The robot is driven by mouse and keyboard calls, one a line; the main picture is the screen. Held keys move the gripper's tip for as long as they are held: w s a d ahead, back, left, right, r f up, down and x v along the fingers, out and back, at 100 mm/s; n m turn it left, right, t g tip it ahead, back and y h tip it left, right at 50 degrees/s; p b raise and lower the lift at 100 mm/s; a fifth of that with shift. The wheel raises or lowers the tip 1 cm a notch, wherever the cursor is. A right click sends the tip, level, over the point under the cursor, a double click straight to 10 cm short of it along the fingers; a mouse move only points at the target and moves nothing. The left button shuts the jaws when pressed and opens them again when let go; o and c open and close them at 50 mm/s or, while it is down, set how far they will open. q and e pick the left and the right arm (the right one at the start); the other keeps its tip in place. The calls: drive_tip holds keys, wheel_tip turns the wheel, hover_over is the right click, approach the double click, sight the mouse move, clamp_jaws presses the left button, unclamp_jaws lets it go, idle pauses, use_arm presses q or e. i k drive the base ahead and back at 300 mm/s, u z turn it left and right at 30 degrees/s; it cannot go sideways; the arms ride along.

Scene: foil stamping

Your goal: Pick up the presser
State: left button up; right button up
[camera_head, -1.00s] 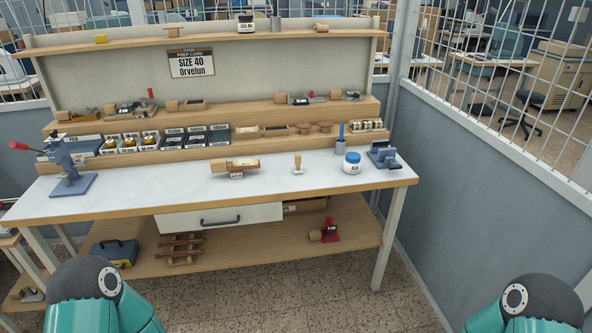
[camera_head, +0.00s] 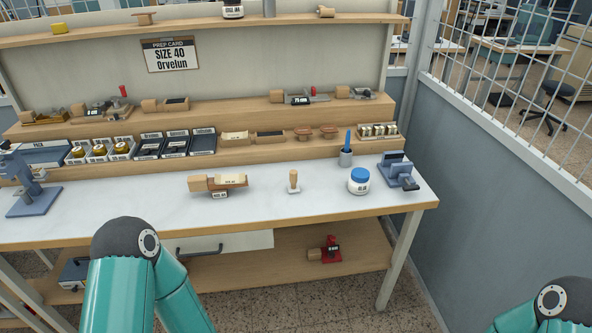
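A small upright hand tool (camera_head: 293,181) with a wooden knob handle and a pale flat foot stands on the white bench top (camera_head: 130,208), right of centre; it looks like the presser. It stands free, with clear surface around it. A wooden block with a small size label (camera_head: 219,184) lies to its left, and a white jar with a blue lid (camera_head: 359,181) stands to its right. Only teal links of my two arms show, at the lower left and lower right. Neither gripper is in view, and nothing touches the tool.
A blue lever press (camera_head: 30,190) stands at the bench's left end and a blue-grey fixture (camera_head: 398,170) at its right. Stepped shelves (camera_head: 228,146) hold foil boxes and tools. A mesh partition (camera_head: 500,130) closes the right side.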

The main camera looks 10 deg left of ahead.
sight(294, 187)
drive_tip(key=u, duration=0.35)
drive_tip(key=i, duration=0.9)
drive_tip(key=u, duration=0.6)
drive_tip(key=k, duration=0.75)
drive_tip(key=u, duration=0.25)
drive_tip(key=i, duration=0.75)
drive_tip(key=z, duration=0.1)
